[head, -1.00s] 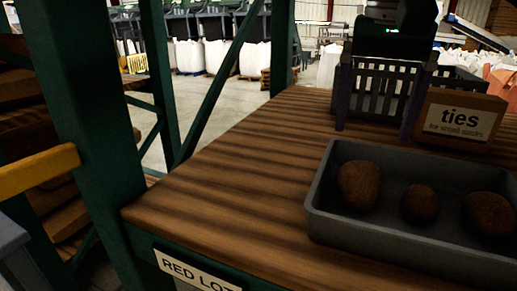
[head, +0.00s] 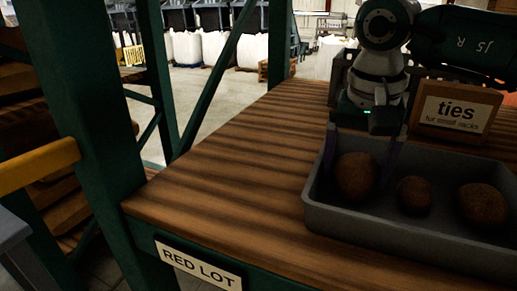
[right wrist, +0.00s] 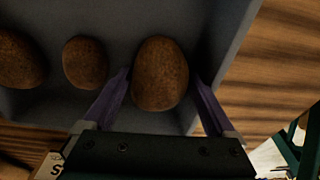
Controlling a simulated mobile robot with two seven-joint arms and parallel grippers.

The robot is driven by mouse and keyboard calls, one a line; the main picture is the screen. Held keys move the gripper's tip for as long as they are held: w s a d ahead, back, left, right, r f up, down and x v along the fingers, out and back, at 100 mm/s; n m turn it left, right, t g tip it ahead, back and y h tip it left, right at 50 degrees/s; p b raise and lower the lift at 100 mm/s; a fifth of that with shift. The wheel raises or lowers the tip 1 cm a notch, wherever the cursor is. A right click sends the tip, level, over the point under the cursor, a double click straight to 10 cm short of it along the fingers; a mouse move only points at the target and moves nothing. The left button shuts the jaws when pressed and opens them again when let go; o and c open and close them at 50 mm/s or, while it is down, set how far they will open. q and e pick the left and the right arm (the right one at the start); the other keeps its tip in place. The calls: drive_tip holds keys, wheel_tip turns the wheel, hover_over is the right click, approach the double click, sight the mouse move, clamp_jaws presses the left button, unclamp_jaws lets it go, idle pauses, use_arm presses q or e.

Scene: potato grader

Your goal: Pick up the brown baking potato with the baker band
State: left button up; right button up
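Three brown potatoes lie in a grey tray (head: 420,238) on the wooden bench. The largest potato (head: 356,176) is at the tray's left end in the head view; it also shows in the right wrist view (right wrist: 160,75). A small potato (head: 413,195) lies in the middle and another potato (head: 483,204) to the right. I cannot make out a band on any of them. My right gripper (head: 360,168) is open above the largest potato, with one purple finger on either side of it. In the right wrist view a gap shows beside the fingers. My left gripper is not in view.
A "ties" box (head: 456,108) stands behind the tray, near a dark slatted crate partly hidden by my right arm. A green post (head: 105,130) rises at the bench's left corner. The bench top (head: 225,190) left of the tray is clear.

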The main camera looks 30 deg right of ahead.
drive_tip(key=c, duration=1.2)
drive_tip(key=shift+c, duration=0.4)
drive_tip(key=shift+r, duration=0.1)
